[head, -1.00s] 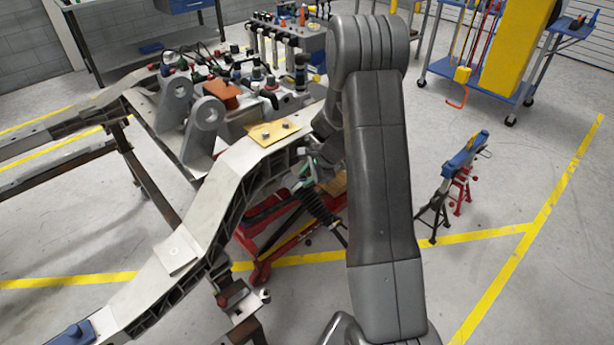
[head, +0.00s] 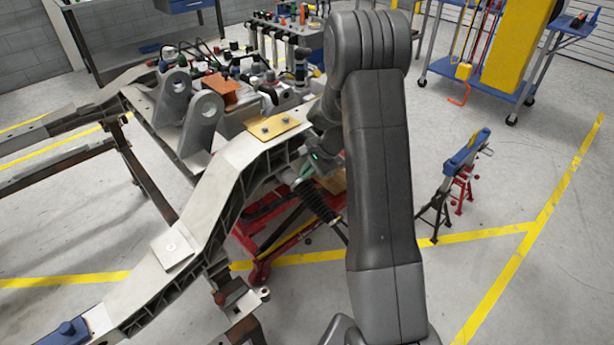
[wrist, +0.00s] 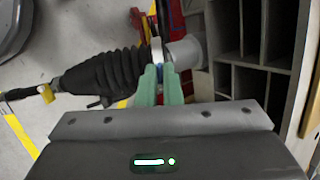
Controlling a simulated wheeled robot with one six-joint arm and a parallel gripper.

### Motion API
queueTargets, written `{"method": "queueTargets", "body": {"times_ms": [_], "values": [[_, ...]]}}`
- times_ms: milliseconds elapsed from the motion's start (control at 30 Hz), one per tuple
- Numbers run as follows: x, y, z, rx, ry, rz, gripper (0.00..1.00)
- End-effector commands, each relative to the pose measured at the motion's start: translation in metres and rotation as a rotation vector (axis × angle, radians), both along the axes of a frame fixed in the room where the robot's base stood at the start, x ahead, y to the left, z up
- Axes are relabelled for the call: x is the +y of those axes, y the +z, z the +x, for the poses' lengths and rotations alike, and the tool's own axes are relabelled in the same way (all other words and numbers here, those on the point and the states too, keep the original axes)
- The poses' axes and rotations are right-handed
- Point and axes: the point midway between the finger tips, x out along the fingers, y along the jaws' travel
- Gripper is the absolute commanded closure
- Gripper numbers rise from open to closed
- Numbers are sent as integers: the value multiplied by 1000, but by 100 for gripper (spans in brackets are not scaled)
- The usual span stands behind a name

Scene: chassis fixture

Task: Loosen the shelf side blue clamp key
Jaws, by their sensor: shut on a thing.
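In the wrist view, my gripper (wrist: 159,80) has its two green fingers closed together at a joint between a black ribbed boot (wrist: 103,72) and a grey cylinder (wrist: 185,52). A pale ring (wrist: 156,48) stands just beyond the fingertips. In the head view, my gripper (head: 306,171) is low beside the pale chassis rail, partly hidden by my own arm. The key cannot be made out there.
The chassis rail (head: 225,180) runs close along the left of my gripper, with a tan plate (head: 273,127) on top. A red jack frame (head: 262,262) stands below. A blue-topped stand (head: 466,152) is at the right, with open floor between.

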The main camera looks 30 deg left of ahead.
Motion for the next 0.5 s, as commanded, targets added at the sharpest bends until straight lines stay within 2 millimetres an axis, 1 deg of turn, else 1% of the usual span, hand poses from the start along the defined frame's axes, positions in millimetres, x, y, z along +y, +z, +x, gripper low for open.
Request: {"method": "queueTargets", "body": {"times_ms": [300,333,400,433,500], "values": [[0,0,-1,-3,11,-2,100],[0,0,-1,-3,11,-2,88],[0,0,-1,-3,11,-2,75],[0,0,0,-3,11,-2,72],[0,0,0,-3,11,-2,72]]}}
